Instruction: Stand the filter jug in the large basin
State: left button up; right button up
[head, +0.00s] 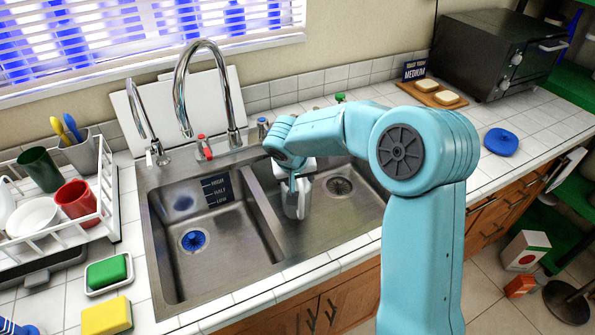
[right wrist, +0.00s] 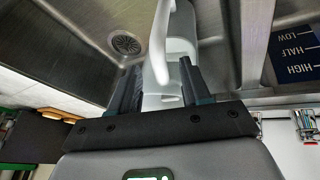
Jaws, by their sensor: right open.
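The pale grey-white filter jug (head: 298,204) is in the right-hand basin (head: 345,215), close to the divider; its base is hidden. My right gripper (head: 296,178) is right at the jug from above. In the right wrist view the open dark fingers (right wrist: 162,85) lie on either side of the jug's white handle (right wrist: 158,45), with the jug's body (right wrist: 182,28) beyond. I cannot tell whether they touch it. The large basin (head: 165,225) on the left, with a blue drain strainer and a level label, is empty. My left gripper is not in view.
A steel divider (head: 262,205) separates the basins. Tall taps (head: 180,90) stand behind the sink. A dish rack (head: 70,215) with cups is at the left, with sponges (head: 108,270) in front. A toaster oven (head: 495,50) stands at the back right.

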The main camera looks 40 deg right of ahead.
jog(key=v, duration=1.6)
jog(key=shift+b, duration=0.3)
jog(key=shift+a+r, duration=0.1)
jog(key=shift+s, duration=0.1)
